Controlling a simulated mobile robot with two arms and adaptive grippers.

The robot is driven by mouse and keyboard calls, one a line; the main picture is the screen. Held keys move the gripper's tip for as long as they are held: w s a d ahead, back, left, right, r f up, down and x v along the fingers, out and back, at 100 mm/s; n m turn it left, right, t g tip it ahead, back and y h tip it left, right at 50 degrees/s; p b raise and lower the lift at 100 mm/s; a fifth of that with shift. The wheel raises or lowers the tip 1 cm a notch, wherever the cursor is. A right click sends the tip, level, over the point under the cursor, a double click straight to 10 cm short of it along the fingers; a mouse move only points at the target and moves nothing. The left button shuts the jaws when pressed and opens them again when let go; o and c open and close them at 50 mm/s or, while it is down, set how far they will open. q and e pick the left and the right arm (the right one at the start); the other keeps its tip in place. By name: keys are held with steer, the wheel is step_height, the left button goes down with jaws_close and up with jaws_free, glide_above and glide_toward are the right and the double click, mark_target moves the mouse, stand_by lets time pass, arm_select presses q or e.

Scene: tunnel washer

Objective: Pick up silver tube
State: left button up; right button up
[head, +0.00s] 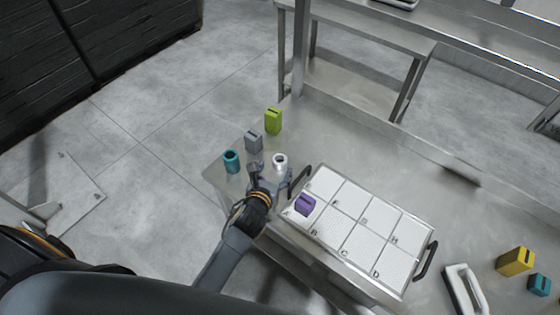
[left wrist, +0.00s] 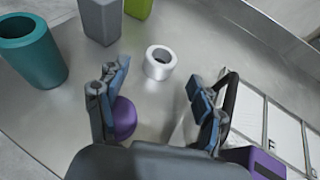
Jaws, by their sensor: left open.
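The silver tube (head: 279,160) stands upright on the metal table, near its left end. In the left wrist view, the silver tube (left wrist: 159,70) shows its open top, just beyond and between my fingertips. My left gripper (head: 271,174) is open around empty space, close on the near side of the tube. In the left wrist view, my left gripper (left wrist: 157,85) has its fingers spread wide, apart from the tube. My right gripper is not in view.
A teal tube (head: 232,161), grey block (head: 254,141) and green block (head: 273,121) stand nearby. A purple round piece (left wrist: 123,117) is partly hidden behind a finger. The lettered tray (head: 372,217), with a black handle and a purple block (head: 305,204), lies right of the gripper.

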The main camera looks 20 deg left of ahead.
mark_target(278, 165)
arm_select(q)
steer(key=shift+x, duration=2.75)
steer(key=shift+s+f, duration=0.1)
steer(key=shift+f, duration=0.05)
steer(key=c, duration=1.3)
